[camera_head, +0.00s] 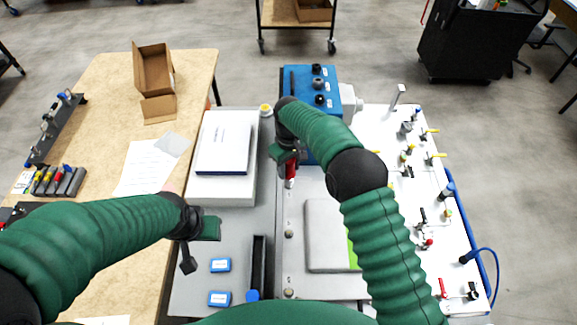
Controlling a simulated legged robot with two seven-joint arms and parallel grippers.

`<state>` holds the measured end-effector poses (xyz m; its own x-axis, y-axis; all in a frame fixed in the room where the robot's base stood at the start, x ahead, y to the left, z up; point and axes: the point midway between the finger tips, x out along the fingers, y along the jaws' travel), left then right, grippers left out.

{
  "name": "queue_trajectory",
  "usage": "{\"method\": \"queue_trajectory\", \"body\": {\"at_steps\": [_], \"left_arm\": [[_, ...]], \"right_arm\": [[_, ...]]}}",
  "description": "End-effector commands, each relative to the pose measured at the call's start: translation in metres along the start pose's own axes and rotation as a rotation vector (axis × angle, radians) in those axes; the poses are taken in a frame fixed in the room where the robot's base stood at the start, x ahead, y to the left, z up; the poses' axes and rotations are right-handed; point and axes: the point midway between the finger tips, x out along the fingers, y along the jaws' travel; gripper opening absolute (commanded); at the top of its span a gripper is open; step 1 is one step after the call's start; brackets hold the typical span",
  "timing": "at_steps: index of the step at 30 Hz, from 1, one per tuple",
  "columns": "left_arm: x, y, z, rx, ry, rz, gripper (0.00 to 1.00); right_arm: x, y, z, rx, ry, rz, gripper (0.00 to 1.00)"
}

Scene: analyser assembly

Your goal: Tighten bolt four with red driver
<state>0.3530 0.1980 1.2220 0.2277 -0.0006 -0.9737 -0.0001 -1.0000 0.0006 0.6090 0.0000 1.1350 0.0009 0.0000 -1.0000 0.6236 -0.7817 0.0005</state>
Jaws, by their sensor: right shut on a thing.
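My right gripper (284,160) is shut on the red driver (291,171), which is upright with its tip down. It is above the strip along the left edge of the grey analyser panel (295,262), just in front of the blue box. The driver's tip and whatever is under it are too small to make out. Two round bolt-like heads, one nearer the middle (289,234) and one at the front (288,292), show on the same strip. My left gripper (195,256) hangs empty over the grey tray surface; its jaw opening is unclear.
A blue box (327,80) with black knobs stands behind the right gripper. A white box (222,188) lies left of it. Two small blue boxes (220,265) and a black trough (259,264) lie in front. A white board (400,140) with valves is at right.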

Motion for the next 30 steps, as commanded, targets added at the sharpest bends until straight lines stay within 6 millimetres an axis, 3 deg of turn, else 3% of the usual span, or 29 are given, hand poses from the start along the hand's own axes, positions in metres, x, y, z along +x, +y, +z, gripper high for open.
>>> {"method": "queue_trajectory", "body": {"at_steps": [30], "left_arm": [[0.0059, 0.0000, 0.0014, 0.000, 0.000, 0.000, 0.36]], "right_arm": [[0.0089, 0.0002, -0.0001, 0.000, 0.000, 0.000, 0.00]]}}
